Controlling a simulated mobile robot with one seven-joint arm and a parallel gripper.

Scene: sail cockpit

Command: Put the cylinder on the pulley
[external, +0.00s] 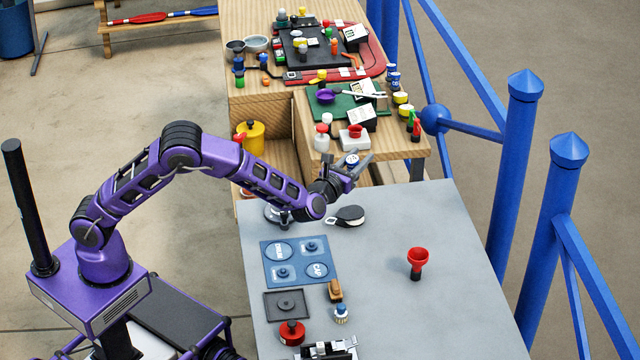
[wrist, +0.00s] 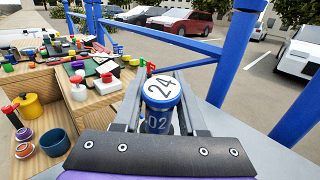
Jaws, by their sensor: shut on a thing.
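The cylinder (external: 351,160) is blue with a white top marked 24. In the wrist view the cylinder (wrist: 161,118) stands between the two fingers, its white top facing the camera. My gripper (external: 354,165) is shut on it and holds it in the air near the far edge of the grey table. In the wrist view my gripper (wrist: 161,80) has one finger on each side of it. The pulley looks to be the black and white rounded block (external: 347,216), lying on the grey table below my gripper in the external view. It does not show in the wrist view.
A blue mat (external: 295,262) and small parts lie at left. A cluttered wooden bench (external: 290,85) stands behind. Blue railings (external: 515,160) run along the right.

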